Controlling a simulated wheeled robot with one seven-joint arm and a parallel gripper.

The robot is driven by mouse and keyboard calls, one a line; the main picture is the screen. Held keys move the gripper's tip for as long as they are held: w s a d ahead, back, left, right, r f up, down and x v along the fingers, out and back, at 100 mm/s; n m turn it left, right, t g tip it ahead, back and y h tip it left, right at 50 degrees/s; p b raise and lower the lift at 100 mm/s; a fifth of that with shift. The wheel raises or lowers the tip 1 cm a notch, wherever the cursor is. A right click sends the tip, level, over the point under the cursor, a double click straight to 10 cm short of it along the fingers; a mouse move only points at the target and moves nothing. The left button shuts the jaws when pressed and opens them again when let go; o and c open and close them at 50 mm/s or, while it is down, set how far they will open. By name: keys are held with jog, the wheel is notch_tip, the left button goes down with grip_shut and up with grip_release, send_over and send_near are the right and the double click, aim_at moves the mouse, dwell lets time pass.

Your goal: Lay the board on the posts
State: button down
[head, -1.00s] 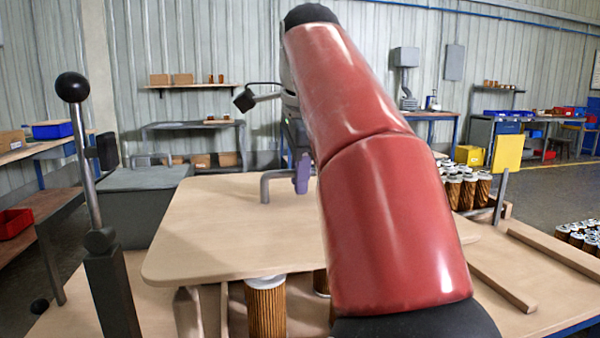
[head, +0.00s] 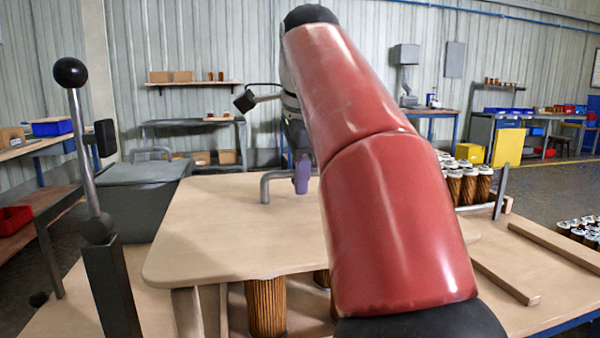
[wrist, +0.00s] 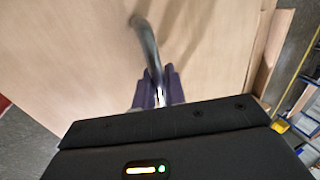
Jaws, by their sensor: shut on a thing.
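The board (head: 225,225) is a pale wooden sheet with rounded corners, lying about level over the workbench. A bent grey handle (head: 266,184) stands up from its top. My gripper (head: 302,176) has purple fingers and is shut on this handle. The wrist view shows the fingers (wrist: 157,92) around the end of the handle (wrist: 147,45), with the board (wrist: 70,60) below. Brown pleated cartridges (head: 267,308) stand under the near edge, their tops hidden by the board. I cannot tell whether the board touches them. My red arm hides the board's right part.
A grey upright lever with a black ball knob (head: 70,72) stands at the left. A dark grey box (head: 145,173) is behind it. More cartridges (head: 470,187) stand beyond the board at the right. Wooden strips (head: 505,283) lie on the bench at the right.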

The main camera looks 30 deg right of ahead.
jog(key=shift+f+b, duration=0.55)
jog(key=shift+f, duration=0.2)
jog(key=c, duration=1.4)
grip_release()
jog(key=shift+o, duration=0.2)
jog(key=p+v, duration=0.3)
jog(key=v, duration=0.4)
jog(key=shift+r, duration=0.15)
jog(key=shift+s+r, duration=0.2)
jog(key=shift+r, duration=0.05)
